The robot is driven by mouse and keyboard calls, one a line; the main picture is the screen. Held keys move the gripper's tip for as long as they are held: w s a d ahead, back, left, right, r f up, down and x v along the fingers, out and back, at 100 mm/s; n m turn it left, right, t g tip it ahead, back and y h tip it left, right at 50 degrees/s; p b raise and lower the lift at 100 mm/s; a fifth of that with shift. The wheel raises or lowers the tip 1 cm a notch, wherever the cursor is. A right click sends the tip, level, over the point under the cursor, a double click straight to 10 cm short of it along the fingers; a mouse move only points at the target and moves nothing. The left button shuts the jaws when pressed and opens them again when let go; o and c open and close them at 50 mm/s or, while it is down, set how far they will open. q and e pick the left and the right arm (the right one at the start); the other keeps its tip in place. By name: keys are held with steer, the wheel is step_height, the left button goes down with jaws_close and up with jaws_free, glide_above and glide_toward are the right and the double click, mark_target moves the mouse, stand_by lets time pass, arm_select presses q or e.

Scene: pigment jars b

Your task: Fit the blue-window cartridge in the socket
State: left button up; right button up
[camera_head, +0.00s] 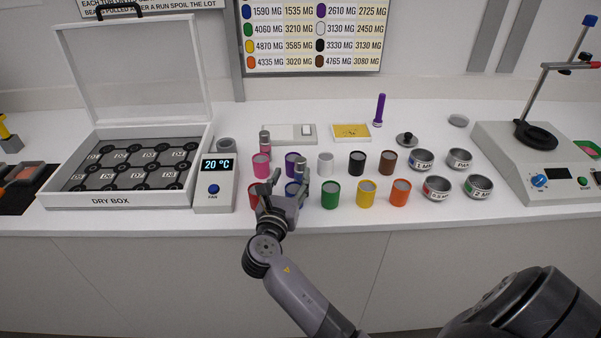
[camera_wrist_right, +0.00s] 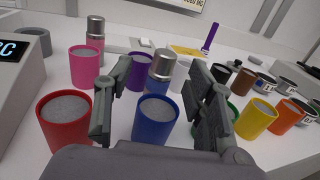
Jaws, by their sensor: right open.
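A cartridge with a silver cap and a blue band (camera_wrist_right: 158,70) stands upright behind the blue jar in the right wrist view; its foot is hidden. In the head view its silver top (camera_head: 302,164) shows just beyond my gripper. My right gripper (camera_wrist_right: 160,88) is open; its fingers are at the left and right of the cartridge in the picture, with no contact visible. In the head view the right gripper (camera_head: 284,187) is over the front row of jars. I cannot tell which thing is the socket. My left gripper is not in view.
Two rows of pigment jars stand close around the gripper, including red (camera_wrist_right: 66,120), blue (camera_wrist_right: 155,120), pink (camera_wrist_right: 84,66) and yellow (camera_head: 367,193). A second silver-capped cartridge (camera_wrist_right: 96,30) stands behind the pink jar. The dry box (camera_head: 120,202) is at left, labelled tins (camera_head: 437,187) at right.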

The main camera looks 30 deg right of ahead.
mark_target(299, 164)
steer(key=x, duration=0.1)
steer(key=p+x, duration=0.1)
steer(key=x, duration=0.2)
steer(key=shift+s+d+r, duration=0.15)
steer(key=shift+s+d, duration=0.05)
steer(key=shift+d, duration=0.2)
steer(key=shift+w+d, duration=0.35)
steer(key=shift+d, duration=0.05)
steer(key=shift+a, duration=0.1)
steer(key=shift+c, duration=0.5)
jaws_close()
